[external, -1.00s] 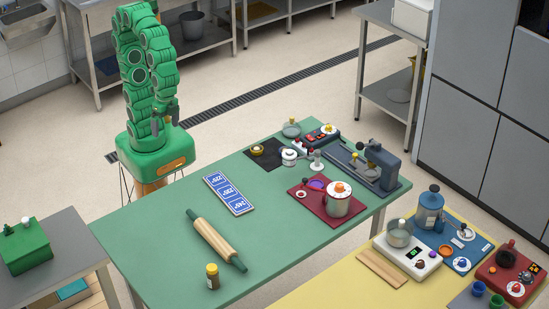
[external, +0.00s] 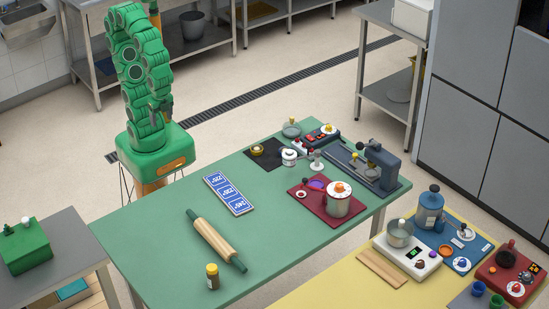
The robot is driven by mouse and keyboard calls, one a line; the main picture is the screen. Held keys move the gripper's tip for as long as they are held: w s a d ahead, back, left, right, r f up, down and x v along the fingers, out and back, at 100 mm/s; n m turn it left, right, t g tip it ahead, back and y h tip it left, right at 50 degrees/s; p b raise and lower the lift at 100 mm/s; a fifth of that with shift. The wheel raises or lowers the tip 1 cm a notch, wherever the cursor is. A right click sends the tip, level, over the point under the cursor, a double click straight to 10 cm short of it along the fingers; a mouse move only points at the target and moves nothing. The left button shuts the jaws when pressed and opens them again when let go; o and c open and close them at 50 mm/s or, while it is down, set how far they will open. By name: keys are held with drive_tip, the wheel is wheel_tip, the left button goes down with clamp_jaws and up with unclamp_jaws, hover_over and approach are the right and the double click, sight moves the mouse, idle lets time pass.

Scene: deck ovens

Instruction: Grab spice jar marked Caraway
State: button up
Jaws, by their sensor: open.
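A small brown jar with a yellow lid (external: 212,276) stands upright near the front edge of the green table (external: 150,245). Its label is too small to read, so I cannot tell if it says Caraway. My gripper (external: 161,112) is open and empty, hanging near my green base behind the table. It is well apart from the jar, up and to the left of it in the picture.
A rolling pin (external: 216,240) lies just behind the jar. A blue number sign (external: 228,193) lies farther back. A red board (external: 318,211) with a pot and several devices fill the table's far right. The table's left part is clear.

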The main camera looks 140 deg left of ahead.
drive_tip(key=w+a+r+m+y, duration=0.1)
drive_tip(key=w+a+m+y, duration=0.2)
drive_tip(key=w, duration=0.7)
drive_tip(key=w+a+r+m+t+y, duration=0.1)
drive_tip(key=w+a+m+y, duration=0.15)
drive_tip(key=w, duration=0.75)
drive_tip(key=w+a+r+m+y, duration=0.2)
drive_tip(key=w+a+m+y, duration=0.15)
drive_tip(key=w, duration=0.55)
drive_tip(key=w+d+f+m+t+y, duration=0.1)
drive_tip(key=w+d+m+t, duration=0.15)
drive_tip(key=w, duration=0.65)
drive_tip(key=w+d+f+m+t+y, duration=0.1)
drive_tip(key=w+d+f+m, duration=0.3)
drive_tip(key=w, duration=0.5)
drive_tip(key=m+t+h, duration=0.2)
drive_tip(key=m+t, duration=0.5)
drive_tip(key=m, duration=0.5)
approach(212, 269)
drive_tip(key=shift+s+f+x, duration=0.15)
drive_tip(key=shift+f+x, duration=0.05)
drive_tip(key=shift+x, duration=1.5)
drive_tip(key=shift+s+f+x, duration=0.15)
drive_tip(key=shift+f+x, duration=0.05)
drive_tip(key=shift+x, duration=1.55)
drive_tip(key=shift+s+f+x, duration=0.15)
drive_tip(key=shift+f+x, duration=0.05)
drive_tip(key=shift+x, duration=1.5)
drive_tip(key=shift+a, duration=0.1)
